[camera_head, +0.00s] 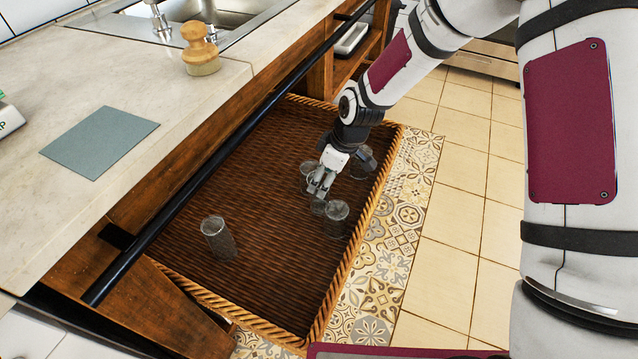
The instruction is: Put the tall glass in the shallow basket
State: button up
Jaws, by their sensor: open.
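A large shallow wicker basket (270,150) with a braided rim lies below the counter. Several clear glasses stand inside it. One tall glass (218,238) stands alone at the left of the basket. Another tall-looking glass (336,218) stands nearer the right rim. I cannot tell for sure which is the task's tall glass. My gripper (342,174) is open and reaches down over the right part of the basket, among the glasses there. Its fingers partly hide a glass (307,172) on the left and one (361,163) on the right. Whether it touches any glass is unclear.
A dark rail (215,160) runs along the counter edge, above the basket's left side. The counter holds a wooden-handled brush (200,50), a grey-blue mat (100,141) and a sink (215,14). The basket's middle and far left are bare. Tiled floor (455,205) lies right.

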aim_at(328, 199)
jog(key=p+v, duration=0.1)
jog(key=v, duration=0.3)
jog(key=shift+d+r, duration=0.2)
jog(key=s+d+r+m+h, duration=0.2)
jog(key=s+d+r+m, duration=0.1)
jog(key=s+d+r, duration=0.55)
jog(key=s+d+r+m+h, duration=0.2)
jog(key=s+d+r+m, duration=0.3)
jog(key=r, duration=0.7)
jog(key=s+d+r+m, duration=0.2)
jog(key=s+d+m, duration=0.1)
jog(key=s, duration=0.8)
jog(key=s+d+r+m, duration=0.3)
jog(key=s, duration=0.9)
jog(key=shift+s+d+g+y, duration=0.25)
jog(key=shift+s+g+y, duration=0.1)
jog(key=shift+g+y, duration=0.05)
